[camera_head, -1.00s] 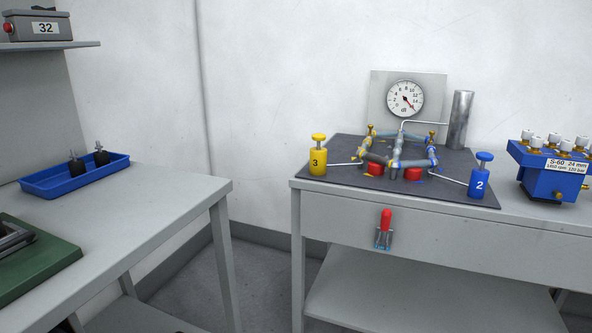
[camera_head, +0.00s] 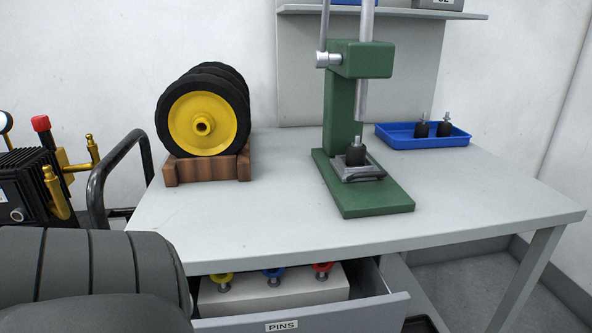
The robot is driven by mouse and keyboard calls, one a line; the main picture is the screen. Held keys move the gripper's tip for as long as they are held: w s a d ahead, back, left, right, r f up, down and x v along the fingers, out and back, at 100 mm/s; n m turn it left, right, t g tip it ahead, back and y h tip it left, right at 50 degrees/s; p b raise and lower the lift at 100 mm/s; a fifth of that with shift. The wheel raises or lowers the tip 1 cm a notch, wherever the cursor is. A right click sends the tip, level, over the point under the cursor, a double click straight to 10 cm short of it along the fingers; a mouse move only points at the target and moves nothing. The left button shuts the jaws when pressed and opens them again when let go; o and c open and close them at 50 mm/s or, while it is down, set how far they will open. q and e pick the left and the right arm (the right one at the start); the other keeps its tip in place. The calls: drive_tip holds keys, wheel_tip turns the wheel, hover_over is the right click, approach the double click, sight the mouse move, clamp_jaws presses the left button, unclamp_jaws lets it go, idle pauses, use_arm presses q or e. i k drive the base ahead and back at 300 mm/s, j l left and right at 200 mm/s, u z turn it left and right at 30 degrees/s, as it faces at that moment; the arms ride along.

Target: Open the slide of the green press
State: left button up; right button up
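The green press (camera_head: 341,110) stands upright on the grey table, on a flat green base (camera_head: 375,203). Its silver ram (camera_head: 361,98) points down above a small metal slide (camera_head: 359,172) on the base. A black rubber part with a metal stud (camera_head: 356,153) sits on the slide under the ram. A lever rod (camera_head: 325,25) rises from the pivot at the left of the press head, and its top is out of frame. A dark grey ribbed arm part of mine fills the lower left. Neither gripper is in view.
Yellow-hubbed wheels (camera_head: 202,122) rest in a wooden stand left of the press. A blue tray (camera_head: 398,137) with two black parts lies behind right. An open PINS drawer (camera_head: 330,311) juts out below the table (camera_head: 270,218). Bare tabletop lies in front of the press.

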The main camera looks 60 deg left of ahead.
sight(359, 167)
drive_tip(key=u, duration=1.3)
drive_tip(key=k+l, duration=0.1)
drive_tip(key=l, duration=0.4)
